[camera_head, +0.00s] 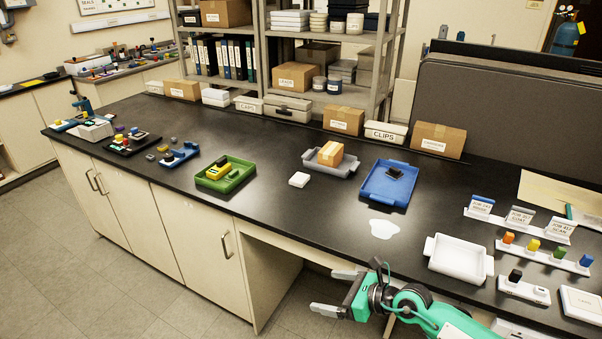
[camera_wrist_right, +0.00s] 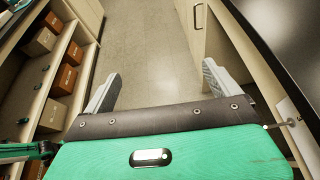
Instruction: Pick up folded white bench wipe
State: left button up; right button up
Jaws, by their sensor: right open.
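A small white folded block, which looks like the folded bench wipe (camera_head: 299,179), lies flat on the black bench top. It is between the green tray and the grey tray. My right gripper (camera_head: 335,292) is open and empty in front of the bench edge, below and to the right of the wipe in the head view, well apart from it. In the right wrist view, the open fingers (camera_wrist_right: 158,88) have only floor and cabinet fronts beyond them, and the wipe does not show. My left gripper is not in view.
A green tray (camera_head: 205,182) holds a yellow item. A grey tray (camera_head: 346,171) holds a cardboard box (camera_head: 330,153). A blue tray (camera_head: 375,190) holds a dark item. A flat white patch (camera_head: 384,229) and an empty white tray (camera_head: 432,246) lie nearer. Bare bench surrounds the wipe.

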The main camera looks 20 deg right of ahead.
aim_at(299, 179)
jog(key=i+l, duration=0.35)
jog(key=i, duration=0.15)
jog(key=i+l, duration=0.3)
jog(key=i, duration=0.2)
jog(key=i+l, duration=0.35)
jog(key=i, duration=0.15)
